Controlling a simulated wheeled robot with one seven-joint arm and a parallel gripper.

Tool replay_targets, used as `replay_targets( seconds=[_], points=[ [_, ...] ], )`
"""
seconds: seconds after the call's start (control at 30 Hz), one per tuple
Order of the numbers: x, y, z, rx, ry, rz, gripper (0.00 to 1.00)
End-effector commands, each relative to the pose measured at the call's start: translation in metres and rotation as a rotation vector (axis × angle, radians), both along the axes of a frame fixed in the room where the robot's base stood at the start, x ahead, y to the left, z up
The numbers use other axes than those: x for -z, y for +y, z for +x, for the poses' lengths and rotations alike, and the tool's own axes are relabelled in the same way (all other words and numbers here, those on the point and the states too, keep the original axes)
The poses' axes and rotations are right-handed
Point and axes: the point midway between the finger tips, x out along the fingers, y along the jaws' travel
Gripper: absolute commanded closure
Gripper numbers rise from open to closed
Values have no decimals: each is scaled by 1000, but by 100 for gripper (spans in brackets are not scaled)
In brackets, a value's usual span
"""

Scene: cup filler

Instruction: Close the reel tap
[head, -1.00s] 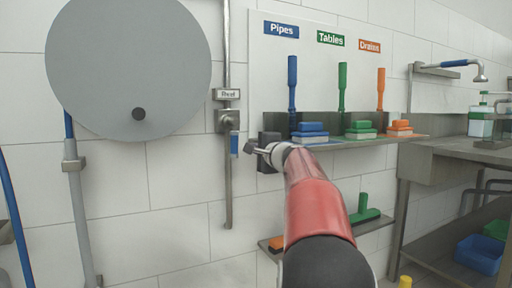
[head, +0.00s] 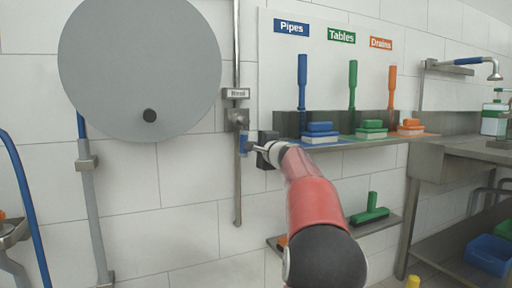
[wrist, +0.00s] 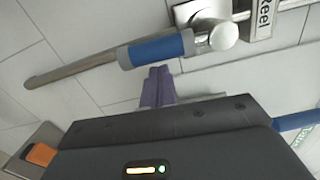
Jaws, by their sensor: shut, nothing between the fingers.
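The reel tap (head: 237,118) is a metal valve on a vertical wall pipe, under a "Reel" label (head: 237,93). Its blue-sleeved handle (head: 243,143) points down, roughly along the pipe. In the wrist view the blue handle (wrist: 156,50) extends left from the round metal tap body (wrist: 222,36), in line with the pipe. My gripper (head: 253,148) is shut and empty, just right of the handle in the head view. In the wrist view its fingertips (wrist: 159,72) sit just below the blue sleeve. I cannot tell whether they touch it.
A large grey reel disc (head: 140,65) is on the wall to the left. To the right, a shelf (head: 350,141) holds blue, green and orange brushes. A lower shelf (head: 385,227) carries a green brush (head: 371,211). A metal counter (head: 465,150) stands at far right.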

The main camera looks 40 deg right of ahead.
Motion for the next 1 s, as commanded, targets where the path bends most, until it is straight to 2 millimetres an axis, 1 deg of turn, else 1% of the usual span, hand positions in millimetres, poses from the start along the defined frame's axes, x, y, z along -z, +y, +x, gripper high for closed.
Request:
replay_targets(
  seconds=[0.57, 0.77, 1.0],
  points=[
    [2, 9, 2, -2, -27, 107, 100],
    [3, 19, 5, -4, -53, 218, 100],
    [2, 36, 9, -4, -103, 431, 100]
  ],
)
